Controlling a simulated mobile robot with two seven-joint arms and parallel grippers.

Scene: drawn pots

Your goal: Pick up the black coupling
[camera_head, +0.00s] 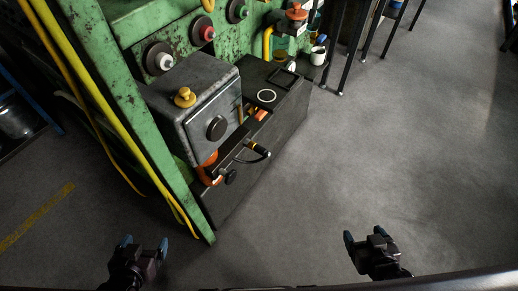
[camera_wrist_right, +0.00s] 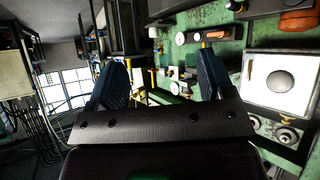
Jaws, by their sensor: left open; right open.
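I cannot tell for certain which thing is the black coupling. A small dark round part (camera_head: 230,177) shows at the front of the dark cabinet (camera_head: 270,135), and a dark disc (camera_head: 217,129) sits on the face of the grey box. My left gripper (camera_head: 145,243) is open and empty at the lower left, above the floor. My right gripper (camera_head: 363,237) is open and empty at the lower right, well away from the cabinet. Its two blue-padded fingers also show in the right wrist view (camera_wrist_right: 160,78), with nothing between them.
A grey box (camera_head: 190,90) with a yellow knob (camera_head: 185,97) stands by the green machine frame (camera_head: 130,120). A white cup (camera_head: 318,55) stands behind.

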